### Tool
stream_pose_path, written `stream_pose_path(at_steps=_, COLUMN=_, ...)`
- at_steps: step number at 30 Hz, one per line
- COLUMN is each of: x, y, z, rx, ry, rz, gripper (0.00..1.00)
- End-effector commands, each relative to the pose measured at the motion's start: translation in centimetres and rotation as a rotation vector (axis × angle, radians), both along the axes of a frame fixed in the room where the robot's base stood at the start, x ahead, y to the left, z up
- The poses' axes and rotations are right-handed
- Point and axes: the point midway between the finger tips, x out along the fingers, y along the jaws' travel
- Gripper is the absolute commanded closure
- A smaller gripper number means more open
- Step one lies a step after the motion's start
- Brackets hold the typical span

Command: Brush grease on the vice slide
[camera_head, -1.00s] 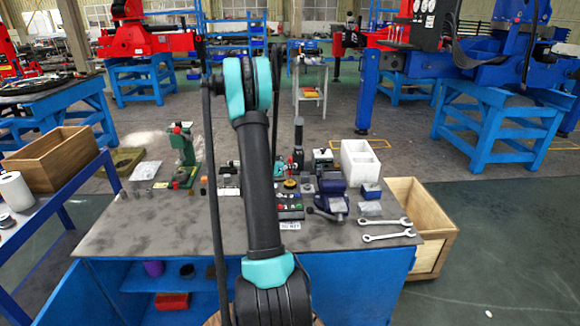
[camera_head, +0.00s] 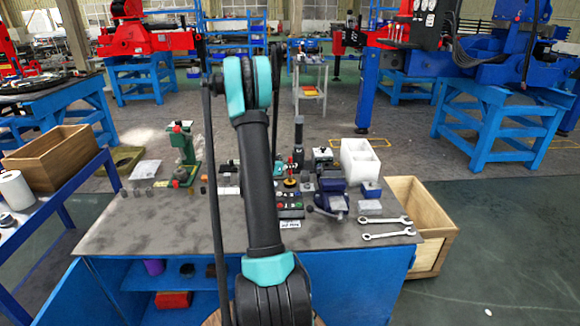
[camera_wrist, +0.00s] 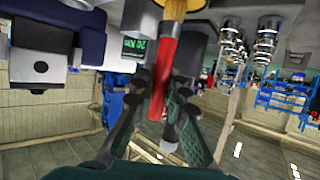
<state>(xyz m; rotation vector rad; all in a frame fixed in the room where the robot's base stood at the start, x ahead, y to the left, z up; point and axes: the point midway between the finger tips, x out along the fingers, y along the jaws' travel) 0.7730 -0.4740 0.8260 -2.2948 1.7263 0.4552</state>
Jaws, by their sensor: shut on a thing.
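My gripper (camera_wrist: 163,86) is shut on the red handle of a brush (camera_wrist: 164,72) in the wrist view. The blue vice (camera_head: 333,202) stands at the right of the workbench in the head view. In the wrist view, a dark blue and grey body at upper left looks like the vice (camera_wrist: 38,66), apart from the brush. A small yellow and black round item (camera_head: 290,183) lies left of the vice. My arm hides much of the gripper's area in the head view.
Two wrenches (camera_head: 386,228) and a white box (camera_head: 359,161) are right of and behind the vice. A green stand (camera_head: 184,153) is at the back left. Several small parts crowd the bench's middle. The bench's front left (camera_head: 150,235) is clear.

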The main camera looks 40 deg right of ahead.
Motion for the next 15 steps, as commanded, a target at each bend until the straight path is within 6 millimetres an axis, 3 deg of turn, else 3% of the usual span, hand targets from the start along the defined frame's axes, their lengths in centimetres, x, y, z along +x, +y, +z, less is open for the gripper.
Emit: stream_pose_path(at_steps=15, x=-0.03, y=0.02, z=0.52, rx=0.003, ry=-0.001, rz=-0.002, gripper=1.00)
